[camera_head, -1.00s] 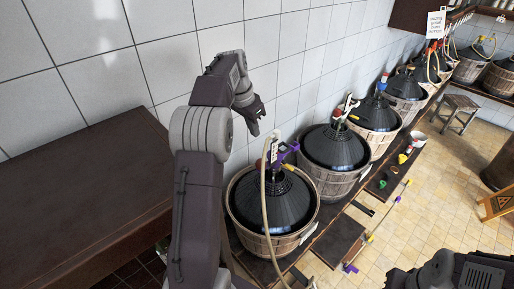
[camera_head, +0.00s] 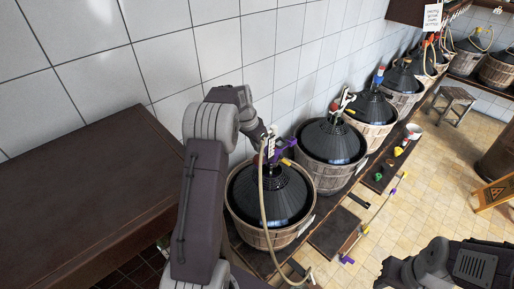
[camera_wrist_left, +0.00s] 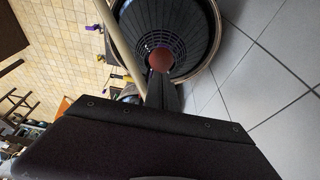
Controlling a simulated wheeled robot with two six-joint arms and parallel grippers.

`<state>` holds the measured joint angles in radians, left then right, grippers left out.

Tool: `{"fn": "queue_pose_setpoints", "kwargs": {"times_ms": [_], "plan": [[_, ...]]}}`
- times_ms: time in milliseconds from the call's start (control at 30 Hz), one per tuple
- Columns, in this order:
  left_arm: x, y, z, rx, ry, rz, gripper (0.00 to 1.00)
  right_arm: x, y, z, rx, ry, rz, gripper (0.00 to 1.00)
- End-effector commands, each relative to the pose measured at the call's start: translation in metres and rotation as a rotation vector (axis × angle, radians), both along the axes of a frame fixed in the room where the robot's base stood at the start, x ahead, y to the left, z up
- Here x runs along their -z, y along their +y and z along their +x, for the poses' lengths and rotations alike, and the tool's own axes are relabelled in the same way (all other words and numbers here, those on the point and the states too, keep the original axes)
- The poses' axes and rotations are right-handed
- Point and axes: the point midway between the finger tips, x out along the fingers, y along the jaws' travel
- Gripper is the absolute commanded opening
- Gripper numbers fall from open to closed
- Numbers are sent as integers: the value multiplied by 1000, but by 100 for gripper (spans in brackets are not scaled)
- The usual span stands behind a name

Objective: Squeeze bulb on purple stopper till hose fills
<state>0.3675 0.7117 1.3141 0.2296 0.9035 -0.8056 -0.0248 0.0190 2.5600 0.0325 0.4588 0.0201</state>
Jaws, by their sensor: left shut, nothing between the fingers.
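The near demijohn (camera_head: 268,197) is dark and sits in a wooden basket. A purple stopper (camera_head: 287,144) shows at its neck, partly covered by my left gripper (camera_head: 266,138). A pale hose (camera_head: 264,205) rises at the neck and loops down over the basket's front; I cannot tell how full it is. My left gripper is shut and empty beside the stopper's top. In the left wrist view a round reddish-brown bulb (camera_wrist_left: 162,60) lies just past the shut fingertips (camera_wrist_left: 163,82); I cannot tell whether they touch.
More demijohns in baskets (camera_head: 330,150) stand in a row along the tiled wall. A brown wooden surface (camera_head: 90,200) fills the left. A low dark shelf holds small coloured items and a white cup (camera_head: 413,131).

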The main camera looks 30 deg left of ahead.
Motion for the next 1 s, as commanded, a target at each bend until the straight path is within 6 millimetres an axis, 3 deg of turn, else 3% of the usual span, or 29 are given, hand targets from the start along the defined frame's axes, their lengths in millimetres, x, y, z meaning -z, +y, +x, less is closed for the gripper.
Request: {"fn": "queue_pose_setpoints", "kwargs": {"times_ms": [200, 533, 767, 1000], "plan": [[20, 0, 0, -1, 0, 0, 0, -11, 0, 0, 0, 0, 0, 35], [23, 0, 0, 0, -1, 1, 0, -10, 0, 0, 0, 0, 0, 35], [47, 0, 0, 0, 0, 0, 0, 13, 0, 0, 0, 0, 0, 35], [45, 0, -1, 0, 5, -3, 0, 9, 0, 0, 0, 0, 0, 35]]}}
